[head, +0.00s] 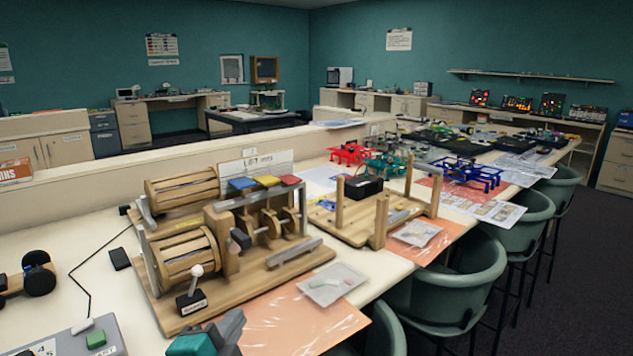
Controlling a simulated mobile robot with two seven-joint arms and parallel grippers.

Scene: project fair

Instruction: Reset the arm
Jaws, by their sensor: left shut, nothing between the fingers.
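A wooden machine (262,272) with two slatted drums stands on a wooden base on the near table. At its front corner is a small black box with a label, and a lever with a white round knob (196,271) rises from it. A grey crank-like part (240,240) sits on the machine's middle post. My left gripper (224,328), grey and teal, is at the bottom edge, just in front of the machine's base and apart from the lever. It is shut and empty, and partly cut off by the frame. My right gripper is not in view.
A grey box with a green button (96,339) lies at the lower left, beside a black wheeled item (38,272). An orange sheet (290,322) and a clear bag (332,284) lie right of the machine. Green chairs (455,285) line the table's right edge.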

